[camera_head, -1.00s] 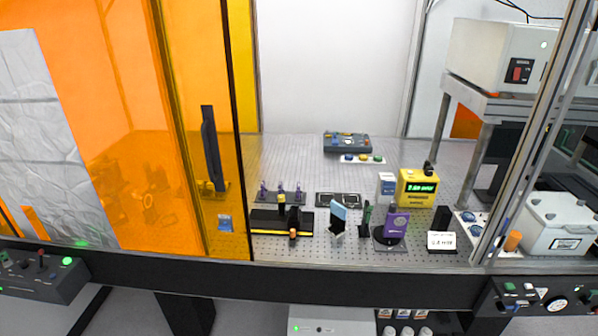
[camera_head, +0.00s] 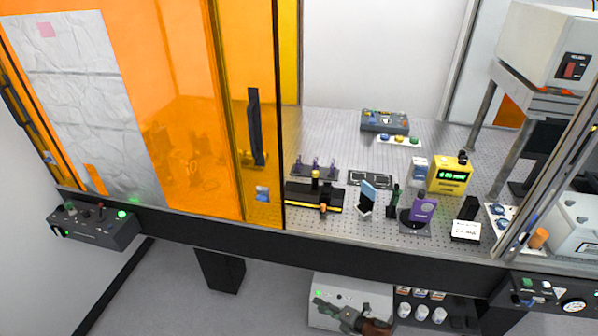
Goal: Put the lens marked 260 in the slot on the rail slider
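A rack (camera_head: 313,172) holding several small purple-topped pieces, likely lenses, stands on the perforated bench; no 260 mark is legible. In front of it lies a black rail (camera_head: 300,196) with yellow edging. A dark slider (camera_head: 323,206) with a brass-coloured part sits on the rail; its slot is too small to make out. My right gripper (camera_head: 324,305) is low at the bottom of the view, below the bench's front edge and in front of a grey box. It is far from the rack and rail, and its finger opening is unclear. My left gripper is not in view.
An orange panel (camera_head: 190,120) covers the bench's left part. Right of the rail stand a light blue plate (camera_head: 367,199), a purple plate (camera_head: 424,207) on a round base and a yellow meter (camera_head: 450,176). A dark front beam (camera_head: 250,239) edges the bench.

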